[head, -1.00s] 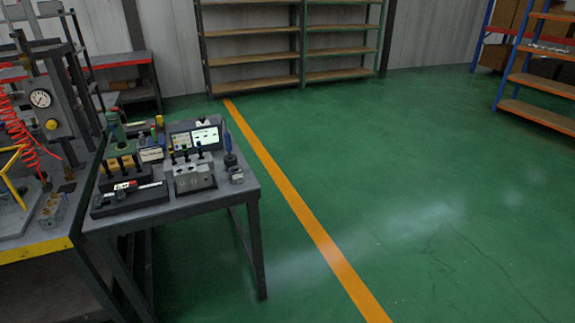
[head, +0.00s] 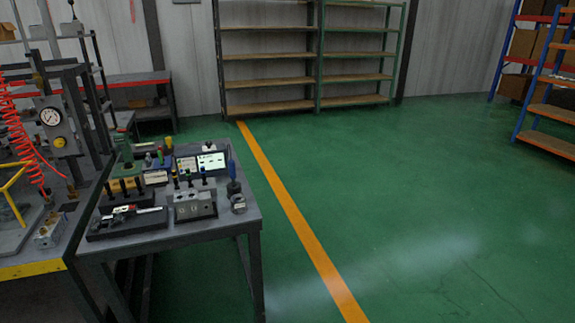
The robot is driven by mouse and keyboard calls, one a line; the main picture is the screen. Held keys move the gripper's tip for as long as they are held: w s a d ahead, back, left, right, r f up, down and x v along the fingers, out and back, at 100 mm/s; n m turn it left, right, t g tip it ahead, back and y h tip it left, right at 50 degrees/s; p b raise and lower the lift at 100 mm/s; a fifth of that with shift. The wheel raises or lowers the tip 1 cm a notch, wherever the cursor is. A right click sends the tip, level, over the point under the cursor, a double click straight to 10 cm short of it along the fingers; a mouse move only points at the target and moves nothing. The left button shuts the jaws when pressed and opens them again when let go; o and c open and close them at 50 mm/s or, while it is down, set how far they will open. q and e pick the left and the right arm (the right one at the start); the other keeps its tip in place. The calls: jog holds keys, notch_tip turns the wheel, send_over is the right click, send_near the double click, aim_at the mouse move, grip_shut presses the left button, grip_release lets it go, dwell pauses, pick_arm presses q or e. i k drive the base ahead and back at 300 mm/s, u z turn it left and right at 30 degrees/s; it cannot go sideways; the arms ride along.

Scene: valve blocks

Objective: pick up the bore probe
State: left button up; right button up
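A grey work table (head: 244,216) stands at the left in the head view. A caliper-like tool (head: 135,219) lies on a black tray or case at the table's front left. Neither of my grippers is in view.
A test bench with a gauge (head: 51,117), red coiled hose (head: 18,135) and yellow front edge adjoins the table's left side. Empty shelves (head: 265,106) line the wall. Green floor (head: 400,200) right of the table is clear.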

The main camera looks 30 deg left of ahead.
aim_at(231, 163)
jog(key=z, duration=0.3)
jog(key=i, duration=2.6)
jog(key=u, duration=1.8)
jog(key=i, duration=0.85)
jog(key=u, duration=0.75)
